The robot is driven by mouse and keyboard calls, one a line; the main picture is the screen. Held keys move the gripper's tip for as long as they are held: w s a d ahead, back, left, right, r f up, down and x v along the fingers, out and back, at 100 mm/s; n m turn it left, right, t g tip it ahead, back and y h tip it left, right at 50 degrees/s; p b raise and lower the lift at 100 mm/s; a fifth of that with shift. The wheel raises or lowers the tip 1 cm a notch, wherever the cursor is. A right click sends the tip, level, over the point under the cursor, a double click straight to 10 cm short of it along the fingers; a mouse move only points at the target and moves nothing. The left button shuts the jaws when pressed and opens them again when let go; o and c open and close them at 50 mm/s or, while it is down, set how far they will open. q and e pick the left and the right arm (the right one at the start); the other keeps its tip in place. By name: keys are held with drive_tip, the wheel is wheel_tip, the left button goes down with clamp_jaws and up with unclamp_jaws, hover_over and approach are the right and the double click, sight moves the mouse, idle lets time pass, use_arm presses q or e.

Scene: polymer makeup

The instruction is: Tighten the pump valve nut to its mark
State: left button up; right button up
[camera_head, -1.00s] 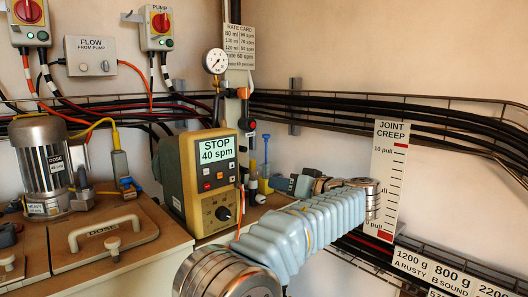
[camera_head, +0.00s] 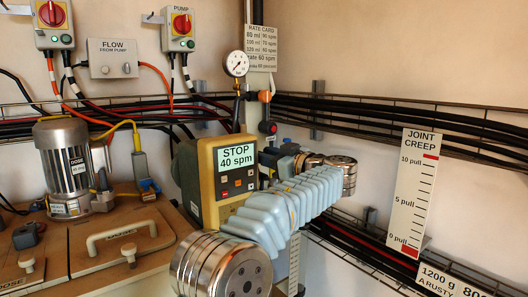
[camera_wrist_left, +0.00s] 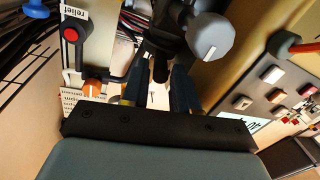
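In the left wrist view, a grey rounded knob or nut with a white mark line (camera_wrist_left: 210,38) sits beyond my fingers, up and to the right; I cannot tell for certain that it is the valve nut. My left gripper (camera_wrist_left: 159,92) is open, its two dark fingers apart with a pale gap between them. A black stem shows just beyond the fingertips; contact cannot be told. In the head view my left gripper (camera_head: 272,157) is small and partly hidden, at the right side of the yellow pump unit (camera_head: 186,178), whose display reads STOP 40 spm. My right gripper is not in view.
A pressure gauge (camera_head: 236,63) stands above the pump, and a red knob labelled relief (camera_wrist_left: 71,34) is near my left fingers. A cable tray (camera_head: 400,125) runs along the right wall. The JOINT CREEP scale (camera_head: 412,190) and a lidded dose box (camera_head: 78,255) flank my arm.

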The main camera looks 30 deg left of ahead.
use_arm(q)
drive_tip(key=shift+w+a, duration=0.2)
drive_tip(key=shift+a, duration=0.5)
clamp_jaws()
